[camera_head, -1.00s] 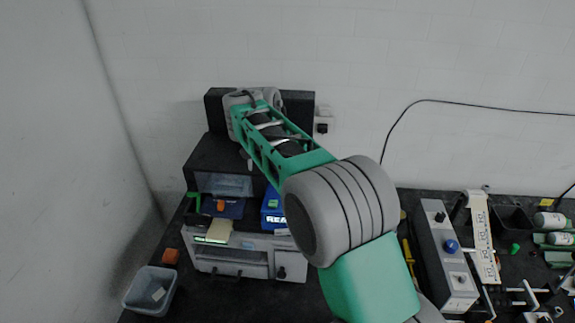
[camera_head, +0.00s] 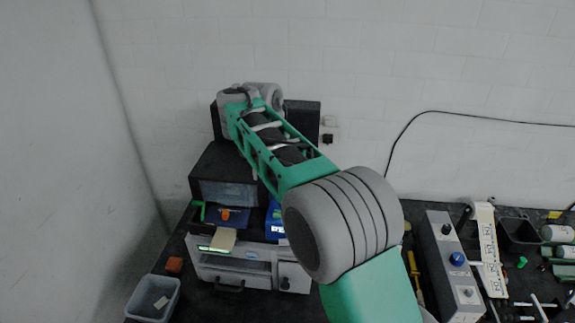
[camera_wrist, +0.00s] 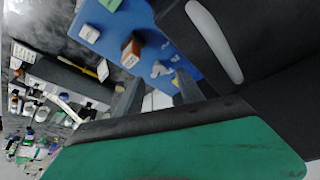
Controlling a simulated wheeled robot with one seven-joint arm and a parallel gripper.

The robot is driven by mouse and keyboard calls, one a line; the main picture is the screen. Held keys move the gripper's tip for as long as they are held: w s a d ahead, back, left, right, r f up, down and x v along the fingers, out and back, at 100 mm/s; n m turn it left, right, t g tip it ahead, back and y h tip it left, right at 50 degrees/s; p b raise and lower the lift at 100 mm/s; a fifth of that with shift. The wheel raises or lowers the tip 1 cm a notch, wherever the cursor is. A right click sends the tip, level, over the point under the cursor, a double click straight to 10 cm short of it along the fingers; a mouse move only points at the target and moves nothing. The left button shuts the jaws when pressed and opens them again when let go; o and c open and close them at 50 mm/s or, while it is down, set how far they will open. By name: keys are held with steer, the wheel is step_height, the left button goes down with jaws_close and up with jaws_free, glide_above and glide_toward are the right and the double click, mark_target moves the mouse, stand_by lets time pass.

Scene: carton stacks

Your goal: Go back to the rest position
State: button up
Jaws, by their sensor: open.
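My arm reaches up and left across the head view, with its wrist end high above the stacked equipment at the back wall. My gripper is hidden in the head view behind the arm. In the wrist view what look like its two dark fingers (camera_wrist: 157,95) stand apart, open, and I see nothing held between them. A blue panel or tray (camera_wrist: 188,52) with a brown-orange block (camera_wrist: 132,50) and small pale pieces lies beyond the fingers.
A grey-white machine (camera_head: 235,271) stands below the arm, with a black box (camera_head: 215,165) above it. A grey control box (camera_head: 450,265) and power strip (camera_head: 488,250) are right.

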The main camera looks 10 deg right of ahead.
steer(key=v, duration=0.4)
steer(key=s+d+f+n+t+b, duration=0.1)
steer(key=s+d+n+b, duration=0.2)
steer(key=s+d+n, duration=0.5)
steer(key=s+a+f+n+y, duration=0.1)
steer(key=s+a+f, duration=0.1)
steer(key=s+f, duration=0.4)
steer(key=s+a+f+y+b, duration=0.1)
steer(key=s+f, duration=0.4)
steer(key=s, duration=0.6)
steer(key=shift+a+f+n+t+y, duration=0.3)
steer(key=shift+a+f+n+y, duration=0.1)
steer(key=shift+a+y, duration=0.3)
steer(key=shift+s, duration=0.15)
steer(key=shift+c, duration=0.4)
